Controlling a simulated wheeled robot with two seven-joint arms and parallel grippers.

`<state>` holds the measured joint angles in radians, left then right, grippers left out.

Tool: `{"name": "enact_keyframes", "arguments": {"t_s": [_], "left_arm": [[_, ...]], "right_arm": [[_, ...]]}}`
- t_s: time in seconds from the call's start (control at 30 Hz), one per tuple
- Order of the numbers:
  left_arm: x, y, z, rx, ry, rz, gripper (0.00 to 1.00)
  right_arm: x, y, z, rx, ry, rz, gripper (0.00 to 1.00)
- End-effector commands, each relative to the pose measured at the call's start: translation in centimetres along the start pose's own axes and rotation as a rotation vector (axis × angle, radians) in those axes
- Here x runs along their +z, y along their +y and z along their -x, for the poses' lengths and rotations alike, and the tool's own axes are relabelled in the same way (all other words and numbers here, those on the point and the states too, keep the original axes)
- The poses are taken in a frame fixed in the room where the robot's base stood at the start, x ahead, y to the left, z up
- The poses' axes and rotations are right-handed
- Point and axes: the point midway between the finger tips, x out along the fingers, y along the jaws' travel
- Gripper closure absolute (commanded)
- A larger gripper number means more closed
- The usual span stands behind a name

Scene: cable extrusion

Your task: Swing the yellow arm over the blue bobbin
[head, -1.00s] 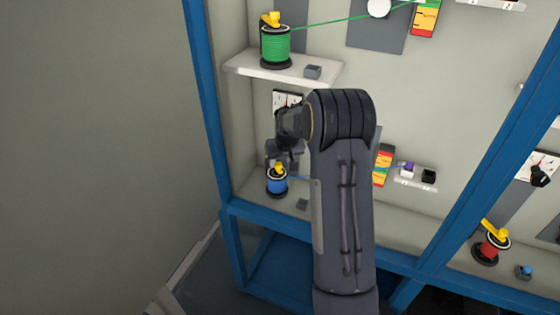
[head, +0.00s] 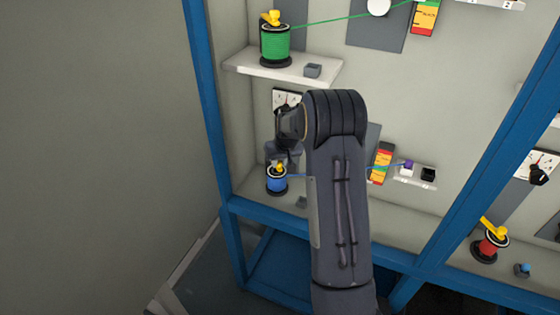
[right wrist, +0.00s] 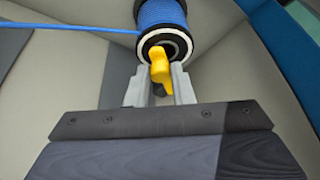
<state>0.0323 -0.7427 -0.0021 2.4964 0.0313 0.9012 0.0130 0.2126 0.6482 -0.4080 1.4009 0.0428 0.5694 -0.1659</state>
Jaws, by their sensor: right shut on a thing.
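The blue bobbin (head: 277,184) stands on the lower shelf at the left, with blue cable running off to the right. It fills the top of the right wrist view (right wrist: 161,14), end-on with a white rim and dark hub. The yellow arm (right wrist: 159,62) sits at the bobbin's hub end and lies between my right gripper's grey fingers. My right gripper (right wrist: 160,78) is shut on the yellow arm. In the head view the yellow arm (head: 279,168) is small and partly hidden by my right gripper just above it. My left gripper is not in view.
A green bobbin (head: 275,44) with its own yellow arm stands on the shelf above. A red bobbin (head: 488,246) is at the lower right. A blue frame post (head: 207,95) bounds the left side.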

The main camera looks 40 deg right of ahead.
Motion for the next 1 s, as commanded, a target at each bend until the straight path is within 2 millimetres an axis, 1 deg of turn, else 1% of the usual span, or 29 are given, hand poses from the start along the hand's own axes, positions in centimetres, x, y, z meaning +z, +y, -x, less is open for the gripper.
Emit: {"name": "enact_keyframes", "arguments": {"t_s": [0.3, 0.6, 0.63, 0.77, 0.8, 1.0], "left_arm": [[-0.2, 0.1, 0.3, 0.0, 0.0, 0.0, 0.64], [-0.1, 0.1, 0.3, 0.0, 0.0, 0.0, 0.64], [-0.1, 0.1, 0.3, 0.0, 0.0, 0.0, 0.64], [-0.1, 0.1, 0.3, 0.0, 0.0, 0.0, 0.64], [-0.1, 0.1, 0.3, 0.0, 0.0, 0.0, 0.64], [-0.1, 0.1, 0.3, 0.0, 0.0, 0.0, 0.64]], "right_arm": [[0.1, -1.2, 0.1, 0.049, 0.003, -0.116, 1.0], [0.1, -1.2, 0.1, 0.051, 0.005, -0.129, 1.0], [0.1, -1.2, 0.1, 0.051, 0.005, -0.129, 0.75], [0.1, -1.2, 0.0, 0.051, 0.005, -0.128, 0.58], [0.1, -1.2, 0.0, 0.051, 0.005, -0.128, 0.57], [0.1, -1.2, 0.0, 0.052, 0.005, -0.127, 0.57]]}}
